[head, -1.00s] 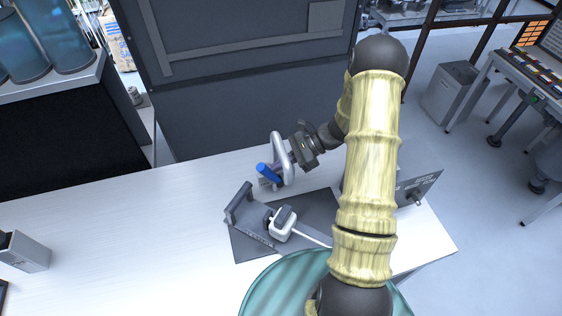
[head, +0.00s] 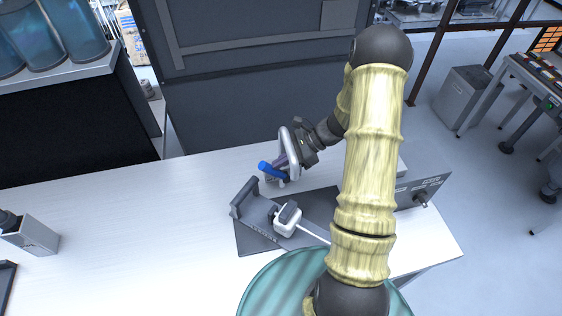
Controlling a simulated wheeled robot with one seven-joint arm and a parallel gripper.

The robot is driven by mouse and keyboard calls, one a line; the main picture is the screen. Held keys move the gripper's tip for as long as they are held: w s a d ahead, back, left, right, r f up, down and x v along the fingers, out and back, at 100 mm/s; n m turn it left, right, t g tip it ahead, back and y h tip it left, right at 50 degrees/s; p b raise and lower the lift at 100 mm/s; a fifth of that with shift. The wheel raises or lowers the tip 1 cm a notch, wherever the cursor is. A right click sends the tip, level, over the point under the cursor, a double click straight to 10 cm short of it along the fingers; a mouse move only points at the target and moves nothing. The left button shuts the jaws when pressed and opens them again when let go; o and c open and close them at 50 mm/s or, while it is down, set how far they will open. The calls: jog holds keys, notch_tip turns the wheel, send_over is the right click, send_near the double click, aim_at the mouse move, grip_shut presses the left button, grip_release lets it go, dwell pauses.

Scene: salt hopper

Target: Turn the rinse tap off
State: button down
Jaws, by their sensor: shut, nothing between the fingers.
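The rinse tap stands on the white counter, with a pale grey arched spout (head: 287,150) and a blue lever (head: 272,171) at its left side. The lever slants slightly down to the right. My gripper (head: 284,161) comes in from the right, behind the spout. Its fingers are shut and empty, close to the lever. The spout partly hides the fingertips, and I cannot tell whether they touch the lever.
A dark grey stand (head: 243,197) with a white-and-grey device (head: 287,219) sits in front of the tap. A grey box with a knob (head: 421,199) is to the right. A teal round surface (head: 275,285) is nearest. The counter's left half (head: 130,220) is mostly clear.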

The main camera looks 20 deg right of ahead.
jog(key=shift+d+r+p, duration=0.35)
jog(key=shift+r+p, duration=0.15)
jog(key=shift+p, duration=0.05)
jog(key=w+b+v, duration=0.1)
jog(key=b+v, duration=0.1)
jog(key=v, duration=1)
jog(key=shift+s+r, duration=0.45)
jog(key=shift+r, duration=0.15)
